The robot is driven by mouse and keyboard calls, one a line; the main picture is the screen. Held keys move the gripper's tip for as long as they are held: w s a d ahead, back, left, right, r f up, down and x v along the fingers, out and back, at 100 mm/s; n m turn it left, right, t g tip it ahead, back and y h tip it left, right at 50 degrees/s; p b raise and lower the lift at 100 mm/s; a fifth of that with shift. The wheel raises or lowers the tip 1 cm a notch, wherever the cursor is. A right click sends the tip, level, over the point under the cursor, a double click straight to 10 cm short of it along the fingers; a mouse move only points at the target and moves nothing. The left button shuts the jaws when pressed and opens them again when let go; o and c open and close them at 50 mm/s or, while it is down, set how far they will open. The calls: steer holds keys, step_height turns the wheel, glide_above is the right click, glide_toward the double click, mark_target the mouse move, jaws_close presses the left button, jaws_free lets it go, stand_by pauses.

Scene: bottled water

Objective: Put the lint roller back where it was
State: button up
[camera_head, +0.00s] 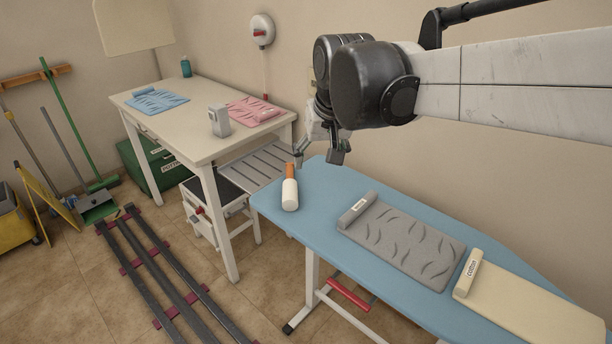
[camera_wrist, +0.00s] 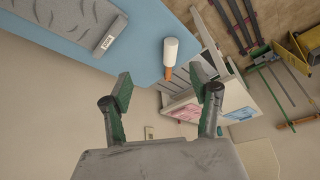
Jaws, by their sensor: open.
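The lint roller (camera_head: 290,191) has a white cylinder and an orange handle. It lies on the left end of the blue ironing board (camera_head: 270,203), its handle toward the wall. My gripper (camera_head: 322,158) is open and empty, above the board's far edge, just to the right of the lint roller's handle and apart from it. In the wrist view the lint roller (camera_wrist: 170,52) shows beyond the open fingers (camera_wrist: 166,92), its orange handle pointing back toward them. Nothing lies between the fingers.
A grey cloth (camera_head: 405,245) and a cream cloth (camera_head: 540,310) lie on the board to the right. A slatted rack (camera_head: 262,160) adjoins the board. A white table (camera_head: 170,125) holds a grey device (camera_head: 219,121), a blue cloth (camera_head: 157,101) and a pink cloth (camera_head: 254,111).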

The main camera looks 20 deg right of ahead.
steer(key=s+f+n+t, duration=0.1)
steer(key=s+f, duration=0.4)
steer(key=s, duration=1.1)
steer(key=shift+f+t, duration=0.15)
steer(key=shift+t, duration=0.75)
steer(key=shift+d, duration=0.1)
